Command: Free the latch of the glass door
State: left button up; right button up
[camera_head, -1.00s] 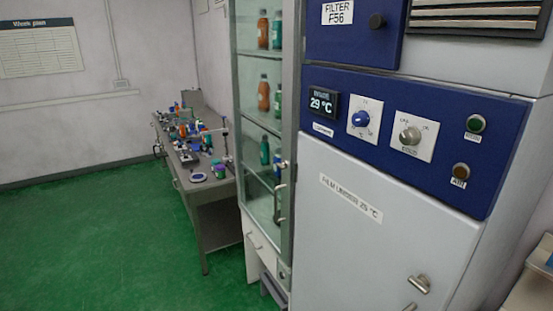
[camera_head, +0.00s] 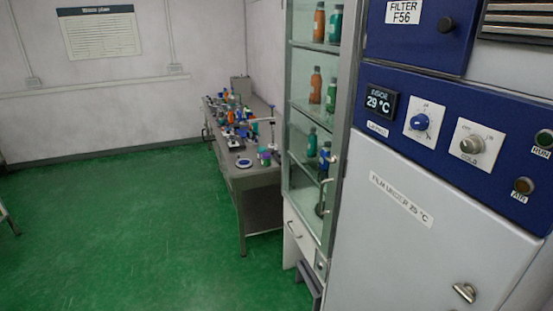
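The glass door (camera_head: 303,140) belongs to a tall grey-framed cabinet in the middle of the head view. It looks closed, and bottles in orange, green and teal stand on the shelves behind it. Small metal latch or handle parts (camera_head: 326,182) sit on the right side of the door frame. They are too small to tell how the latch is set. Neither of my grippers is in view.
A large white and blue machine (camera_head: 400,230) with knobs and a 29 °C display stands close on the right. A grey bench (camera_head: 258,178) with several small items stands left of the cabinet. The green floor (camera_head: 130,220) at left is clear.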

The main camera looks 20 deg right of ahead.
aim_at(333, 160)
jog(key=u, duration=0.05)
jog(key=i, duration=3.55)
jog(key=z, duration=2.7)
